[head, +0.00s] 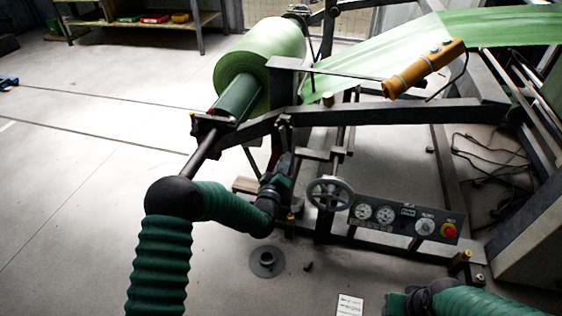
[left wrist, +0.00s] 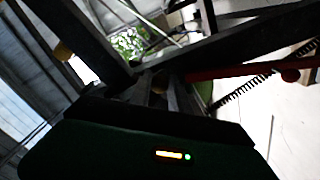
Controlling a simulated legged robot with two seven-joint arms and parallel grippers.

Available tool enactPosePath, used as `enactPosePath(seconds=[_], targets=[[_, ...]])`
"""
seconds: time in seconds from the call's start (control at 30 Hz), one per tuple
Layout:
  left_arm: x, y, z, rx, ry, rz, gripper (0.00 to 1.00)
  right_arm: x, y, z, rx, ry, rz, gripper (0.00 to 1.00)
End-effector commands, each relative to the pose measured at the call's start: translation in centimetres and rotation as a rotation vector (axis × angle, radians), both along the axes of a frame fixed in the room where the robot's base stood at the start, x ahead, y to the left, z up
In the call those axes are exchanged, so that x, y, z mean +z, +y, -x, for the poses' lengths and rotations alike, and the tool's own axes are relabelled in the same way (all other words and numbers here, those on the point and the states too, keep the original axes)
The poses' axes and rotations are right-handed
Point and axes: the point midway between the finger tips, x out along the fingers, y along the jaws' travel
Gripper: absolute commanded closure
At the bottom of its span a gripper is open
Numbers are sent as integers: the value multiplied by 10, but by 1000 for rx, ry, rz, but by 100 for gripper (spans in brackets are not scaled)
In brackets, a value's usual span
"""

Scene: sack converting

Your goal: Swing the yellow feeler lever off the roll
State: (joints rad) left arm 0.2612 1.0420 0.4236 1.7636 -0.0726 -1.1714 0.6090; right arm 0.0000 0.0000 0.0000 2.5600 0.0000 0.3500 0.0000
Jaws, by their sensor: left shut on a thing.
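The green roll (head: 262,60) sits on its shaft at the upper middle of the head view. No fully yellow lever shows clearly. My left gripper (head: 287,158) is below the roll, by the dark frame arm. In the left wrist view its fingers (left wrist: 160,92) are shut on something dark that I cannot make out. My right arm (head: 490,301) shows at the bottom right, and its fingertips are not visible.
A handwheel (head: 330,194) and a gauge panel (head: 405,216) with a red button are right of my left gripper. A yellow pendant (head: 424,69) hangs beside the green web (head: 500,27). A red bar (left wrist: 250,70) and a spring (left wrist: 240,90) are near the left fingers.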

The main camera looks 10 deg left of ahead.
Motion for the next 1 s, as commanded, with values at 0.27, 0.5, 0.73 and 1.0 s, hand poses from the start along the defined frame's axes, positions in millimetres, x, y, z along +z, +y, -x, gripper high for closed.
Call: enactPosePath(seconds=[0.27,0.5,0.73,1.0], targets=[[-4,-1,1,-1,9,8,100,0,0,0,0,0,0,64],[-3,-1,1,-2,8,7,64,0,0,0,0,0,0,64],[-1,-1,1,-1,4,7,55,0,0,0,0,0,0,64],[1,-1,15,-2,6,6,55,10,0,0,0,0,0,64]])
